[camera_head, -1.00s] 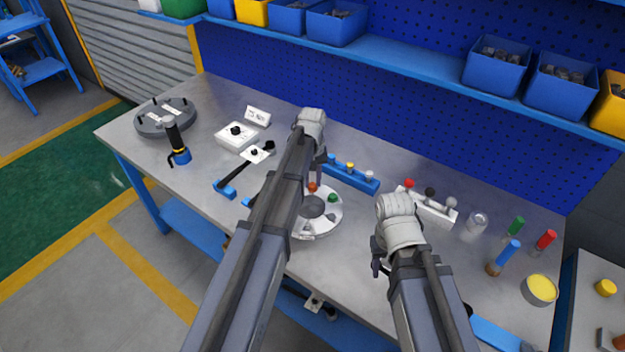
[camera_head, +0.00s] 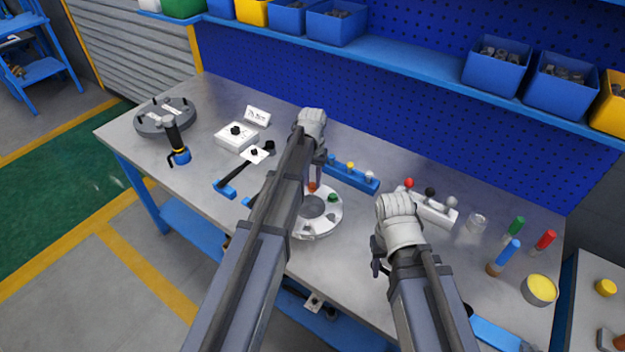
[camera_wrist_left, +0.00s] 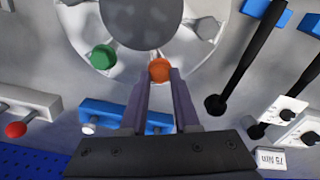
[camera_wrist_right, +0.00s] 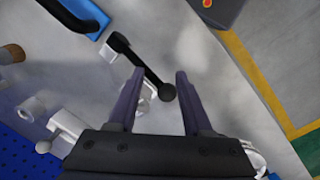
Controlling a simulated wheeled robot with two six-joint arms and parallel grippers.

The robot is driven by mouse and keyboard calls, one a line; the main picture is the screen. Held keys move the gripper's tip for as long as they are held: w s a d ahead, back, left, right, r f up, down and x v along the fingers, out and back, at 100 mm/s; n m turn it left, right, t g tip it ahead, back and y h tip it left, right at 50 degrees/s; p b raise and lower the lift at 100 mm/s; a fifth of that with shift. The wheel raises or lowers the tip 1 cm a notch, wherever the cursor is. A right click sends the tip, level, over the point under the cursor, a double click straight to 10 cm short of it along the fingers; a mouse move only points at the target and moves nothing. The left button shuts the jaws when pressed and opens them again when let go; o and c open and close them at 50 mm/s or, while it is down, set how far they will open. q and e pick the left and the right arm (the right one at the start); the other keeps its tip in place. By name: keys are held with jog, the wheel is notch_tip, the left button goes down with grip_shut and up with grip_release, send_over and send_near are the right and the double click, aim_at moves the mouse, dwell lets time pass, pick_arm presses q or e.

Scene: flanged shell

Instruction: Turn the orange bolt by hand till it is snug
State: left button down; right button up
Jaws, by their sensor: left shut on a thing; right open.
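The orange bolt (camera_head: 312,187) stands on the rim of the round pale flange (camera_head: 327,222), which has a dark middle. In the left wrist view the orange bolt head (camera_wrist_left: 160,70) is between the fingertips of my left gripper (camera_wrist_left: 159,80), which is shut on it. The green bolt (camera_wrist_left: 103,57) sits on the same flange beside it, and also shows in the head view (camera_head: 332,198). My right gripper (camera_wrist_right: 158,80) is open and empty above the table front; a black-knobbed lever shows beyond its fingers. My left arm hides part of the flange in the head view.
A blue rack (camera_head: 350,178) with coloured knobs stands behind the flange. A white block with red, black and grey knobs (camera_head: 430,207) is to the right. A torque wrench (camera_head: 243,170) lies left of my left arm. Coloured-handled tools and a yellow pot (camera_head: 540,289) are at right.

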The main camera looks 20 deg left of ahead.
aim_at(313, 184)
pick_arm(q)
jog(key=m, duration=0.5)
jog(key=shift+w+m, duration=0.1)
jog(key=shift+m, duration=2.3)
jog(key=c, duration=0.6)
grip_release()
jog(key=shift+c, duration=0.2)
jog(key=shift+r, duration=0.1)
notch_tip(313, 184, up, 8)
jog(key=p, duration=0.7)
jog(key=shift+p, duration=0.4)
jog(key=shift+f, duration=0.2)
